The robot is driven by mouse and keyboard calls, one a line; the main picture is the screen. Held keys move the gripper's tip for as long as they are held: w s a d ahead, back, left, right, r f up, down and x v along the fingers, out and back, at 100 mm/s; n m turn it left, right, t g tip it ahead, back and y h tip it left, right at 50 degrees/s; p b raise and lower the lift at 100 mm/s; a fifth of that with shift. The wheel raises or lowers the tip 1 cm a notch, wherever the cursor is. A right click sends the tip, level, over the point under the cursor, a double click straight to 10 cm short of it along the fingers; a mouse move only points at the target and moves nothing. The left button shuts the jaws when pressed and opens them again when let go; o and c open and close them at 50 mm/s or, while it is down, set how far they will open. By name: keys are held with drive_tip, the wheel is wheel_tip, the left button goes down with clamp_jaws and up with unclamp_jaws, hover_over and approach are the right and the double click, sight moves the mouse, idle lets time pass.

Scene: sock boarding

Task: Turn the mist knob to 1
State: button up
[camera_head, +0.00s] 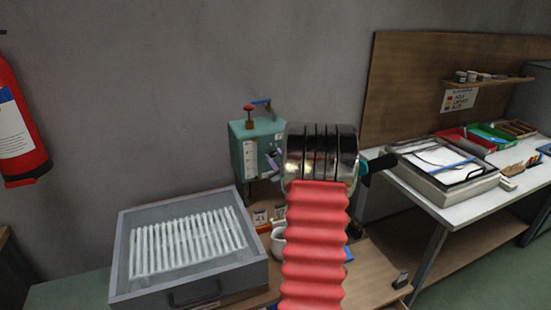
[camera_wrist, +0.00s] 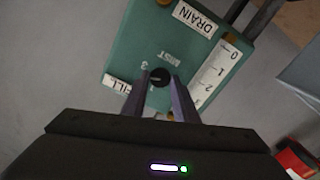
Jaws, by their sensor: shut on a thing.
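The teal box (camera_head: 246,150) stands behind the work surface in the head view, and its panel (camera_wrist: 130,50) fills the upper middle of the wrist view. The panel carries a MIST label and a mark 3 beside the black mist knob (camera_wrist: 160,77). My gripper (camera_wrist: 160,84), with purple fingers, is shut on this knob. Its fingers also show in the head view (camera_head: 272,162) at the box's right side. The knob's pointer is not visible, so I cannot tell its setting.
DRAIN (camera_wrist: 197,22) and FILL (camera_wrist: 122,83) labels flank the knob, and a 0-to-3 scale (camera_wrist: 216,73) runs along one edge. A grey tray (camera_head: 122,270) with white slats stands front left. A white table (camera_head: 455,212) with trays stands right.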

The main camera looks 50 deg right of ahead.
drive_tip(key=n, duration=0.7)
drive_tip(key=shift+w+a+f, duration=0.1)
drive_tip(key=shift+a+f, duration=0.05)
drive_tip(key=n, duration=0.4)
drive_tip(key=shift+a+f+n, duration=0.1)
drive_tip(key=shift+f+n, duration=0.05)
drive_tip(key=shift+n, duration=1.35)
drive_tip(key=o, duration=1)
